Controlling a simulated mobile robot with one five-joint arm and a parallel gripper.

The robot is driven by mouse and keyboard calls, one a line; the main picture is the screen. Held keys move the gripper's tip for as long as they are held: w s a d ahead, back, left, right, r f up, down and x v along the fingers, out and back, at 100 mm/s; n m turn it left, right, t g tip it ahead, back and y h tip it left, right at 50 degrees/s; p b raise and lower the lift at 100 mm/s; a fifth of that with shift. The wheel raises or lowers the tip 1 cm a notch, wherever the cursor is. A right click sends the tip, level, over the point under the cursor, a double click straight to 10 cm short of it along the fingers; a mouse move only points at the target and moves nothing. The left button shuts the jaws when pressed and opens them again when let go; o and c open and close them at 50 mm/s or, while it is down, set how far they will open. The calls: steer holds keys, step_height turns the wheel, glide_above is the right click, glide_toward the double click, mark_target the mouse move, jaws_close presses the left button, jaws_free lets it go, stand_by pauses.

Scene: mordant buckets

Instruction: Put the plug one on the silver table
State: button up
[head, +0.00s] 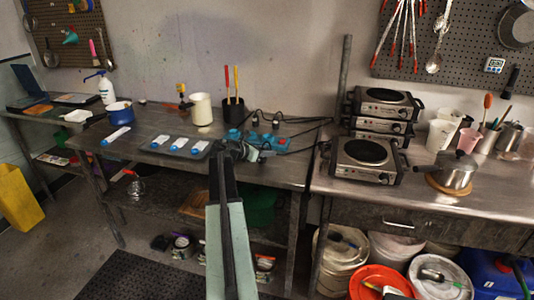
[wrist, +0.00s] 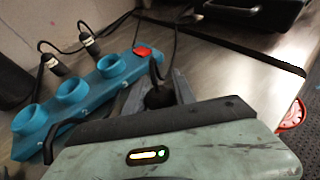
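A teal power strip (wrist: 75,98) with several round sockets and a red switch (wrist: 143,52) lies on the metal table. It also shows in the head view (head: 268,141). Black plugs on cords (wrist: 88,40) are beside its far side. My gripper (wrist: 160,80) is at the strip's near side, low over the tabletop (wrist: 225,60). A dark, plug-like piece (wrist: 158,97) with a cord sits between my fingers; whether they grip it is unclear. In the head view my gripper (head: 240,150) partly hides the strip's near side.
A row of blue-capped white items (head: 179,144) lies left of my gripper. A black pen cup (head: 233,111) and a cream container (head: 201,108) stand behind. Stacked hot plates (head: 366,152) and a pot (head: 455,172) occupy the right metal counter (head: 420,205). Loose cords run across the tabletop.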

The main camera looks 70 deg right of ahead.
steer(key=shift+o, duration=1.2)
steer(key=shift+r+p, duration=0.3)
steer(key=shift+r, duration=0.05)
steer(key=p+v, duration=0.4)
steer(key=v, duration=0.8)
steer(key=shift+f, duration=0.1)
